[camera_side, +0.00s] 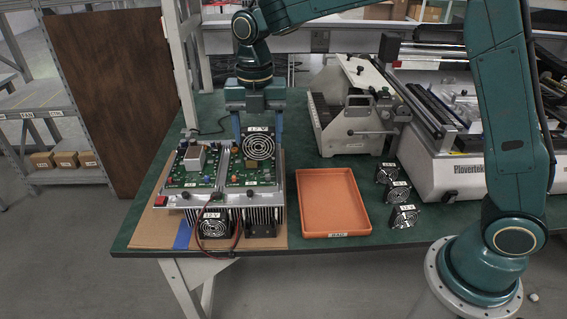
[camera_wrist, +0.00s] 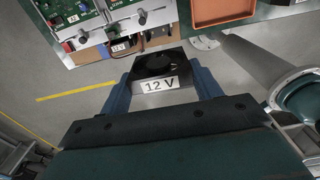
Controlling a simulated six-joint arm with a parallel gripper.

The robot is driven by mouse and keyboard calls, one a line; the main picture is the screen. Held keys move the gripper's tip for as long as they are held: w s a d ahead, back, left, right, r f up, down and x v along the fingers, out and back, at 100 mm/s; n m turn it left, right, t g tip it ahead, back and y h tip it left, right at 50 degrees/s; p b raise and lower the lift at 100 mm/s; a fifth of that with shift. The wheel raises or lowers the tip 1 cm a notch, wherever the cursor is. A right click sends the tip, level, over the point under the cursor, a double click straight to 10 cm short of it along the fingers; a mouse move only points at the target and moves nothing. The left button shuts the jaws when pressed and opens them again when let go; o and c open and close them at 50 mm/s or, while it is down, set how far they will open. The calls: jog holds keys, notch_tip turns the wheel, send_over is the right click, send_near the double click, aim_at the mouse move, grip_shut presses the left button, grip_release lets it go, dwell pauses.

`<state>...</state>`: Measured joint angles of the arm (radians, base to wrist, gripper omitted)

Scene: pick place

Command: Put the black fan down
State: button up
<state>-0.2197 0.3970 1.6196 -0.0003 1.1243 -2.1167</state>
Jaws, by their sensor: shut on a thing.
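The black fan (camera_side: 259,146) has a 12 V label and hangs upright between the fingers of my gripper (camera_side: 258,128). In the side view it appears in front of or above the right circuit board on the heatsink assembly (camera_side: 247,177); I cannot tell the exact gap. In the wrist view the fan (camera_wrist: 158,68) sits between the two blue fingers of my gripper (camera_wrist: 160,85), with its label towards the camera. Another 12 V fan (camera_side: 214,225) is at the front of the assembly, below the left board.
An orange tray (camera_side: 365,228) with a label on its front rim lies empty right of the assembly. Several black fans (camera_side: 397,192) stand right of the tray. A grey machine (camera_side: 355,130) and a larger Plovertek machine (camera_side: 455,178) stand behind. A red cable (camera_side: 238,232) hangs in front.

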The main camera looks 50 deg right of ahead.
jog(key=s+d+f+m, duration=0.2)
jog(key=d, duration=0.8)
jog(key=m, duration=0.2)
send_over(329, 201)
notch_tip(329, 201, down, 2)
jog(key=shift+f, duration=0.1)
notch_tip(329, 201, down, 20)
dwell(0.5)
jog(key=shift+f, duration=0.15)
jog(key=o, duration=0.9)
